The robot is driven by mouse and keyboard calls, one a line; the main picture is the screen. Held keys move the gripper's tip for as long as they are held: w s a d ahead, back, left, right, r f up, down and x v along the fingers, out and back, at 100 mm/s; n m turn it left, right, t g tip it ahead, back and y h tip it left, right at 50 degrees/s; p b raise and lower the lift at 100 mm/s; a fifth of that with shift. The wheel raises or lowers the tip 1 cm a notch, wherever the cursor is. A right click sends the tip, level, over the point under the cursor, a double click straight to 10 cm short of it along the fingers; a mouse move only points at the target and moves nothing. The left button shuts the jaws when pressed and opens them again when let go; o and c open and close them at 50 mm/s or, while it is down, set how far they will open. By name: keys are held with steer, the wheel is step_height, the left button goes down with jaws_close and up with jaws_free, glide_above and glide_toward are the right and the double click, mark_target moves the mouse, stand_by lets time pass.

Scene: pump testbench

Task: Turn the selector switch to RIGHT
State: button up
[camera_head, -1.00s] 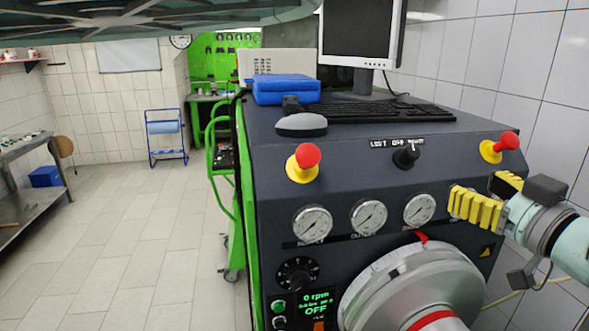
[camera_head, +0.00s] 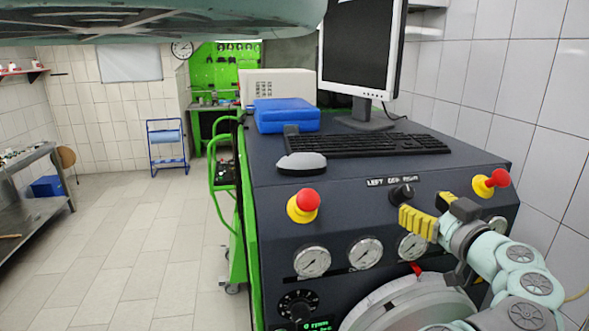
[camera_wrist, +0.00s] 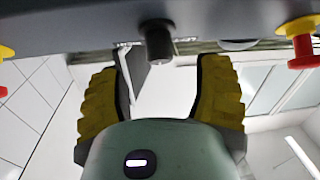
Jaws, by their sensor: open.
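The black selector switch (camera_head: 401,193) sits on the sloped front panel under the white LEFT OFF RIGHT label (camera_head: 391,181). Which position its pointer is at is too small to tell. My gripper (camera_head: 424,210) is open, with yellow ribbed fingers, just to the right of and below the switch in the head view. In the wrist view the switch knob (camera_wrist: 158,42) shows just above the gap between the spread fingertips of my gripper (camera_wrist: 162,65). Nothing is between the fingers, and no contact with the knob is visible.
Red-and-yellow emergency buttons stand left (camera_head: 303,204) and right (camera_head: 490,182) of the switch. Pressure gauges (camera_head: 365,253) lie below it, with a large silver drum (camera_head: 395,302) further down. A mouse (camera_head: 301,163), keyboard (camera_head: 365,145) and monitor (camera_head: 359,47) are on top.

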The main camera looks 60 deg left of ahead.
mark_target(411, 196)
steer(key=shift+p+x, duration=1.5)
steer(key=shift+x, duration=0.75)
steer(key=shift+p+x, duration=0.4)
steer(key=shift+x, duration=0.35)
steer(key=shift+w, duration=0.1)
steer(key=shift+c, duration=0.4)
jaws_close()
